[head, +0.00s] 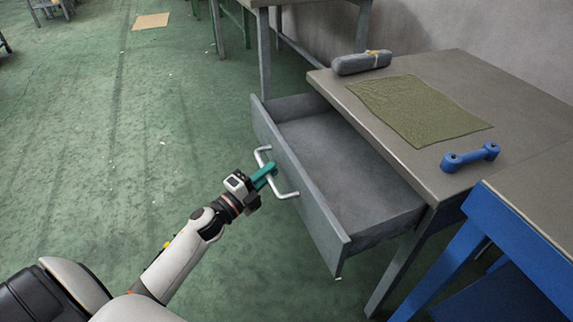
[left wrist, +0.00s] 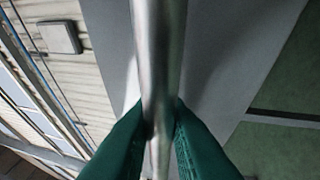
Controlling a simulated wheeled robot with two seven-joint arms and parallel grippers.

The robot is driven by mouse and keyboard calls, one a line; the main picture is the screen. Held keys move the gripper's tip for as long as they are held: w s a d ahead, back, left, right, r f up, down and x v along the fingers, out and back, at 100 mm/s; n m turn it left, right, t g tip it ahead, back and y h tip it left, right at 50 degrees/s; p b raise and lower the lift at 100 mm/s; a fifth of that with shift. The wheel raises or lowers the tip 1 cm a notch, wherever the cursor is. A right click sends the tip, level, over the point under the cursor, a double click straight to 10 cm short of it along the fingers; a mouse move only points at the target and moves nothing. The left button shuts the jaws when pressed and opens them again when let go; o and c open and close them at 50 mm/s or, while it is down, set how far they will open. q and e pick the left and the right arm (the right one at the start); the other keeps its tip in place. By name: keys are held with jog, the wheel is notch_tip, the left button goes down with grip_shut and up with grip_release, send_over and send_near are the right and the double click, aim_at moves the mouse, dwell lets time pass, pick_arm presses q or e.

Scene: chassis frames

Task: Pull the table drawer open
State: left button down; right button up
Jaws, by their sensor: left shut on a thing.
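The grey table drawer (head: 296,177) stands well out from the table (head: 430,182), and its empty inside shows in the head view. Its bent metal handle (head: 287,193) is on the front panel. My left gripper (head: 269,171) is shut on the middle of the handle bar. In the left wrist view the green fingertips (left wrist: 160,122) press on both sides of the handle bar (left wrist: 158,50), with the grey drawer front (left wrist: 218,55) behind it. My right gripper is in neither view.
A green mat (head: 420,108), a grey rolled bundle (head: 361,63) and a blue handle-shaped part (head: 470,157) lie on the tabletop. A blue-framed table (head: 515,235) stands close at the right. The green floor (head: 130,150) left of the drawer is clear.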

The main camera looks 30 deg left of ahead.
pick_arm(q)
jog(key=shift+s+a, duration=0.35)
jog(key=shift+s, duration=0.1)
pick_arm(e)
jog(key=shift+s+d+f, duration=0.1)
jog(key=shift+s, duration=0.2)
pick_arm(q)
jog(key=c, duration=1.4)
grip_release()
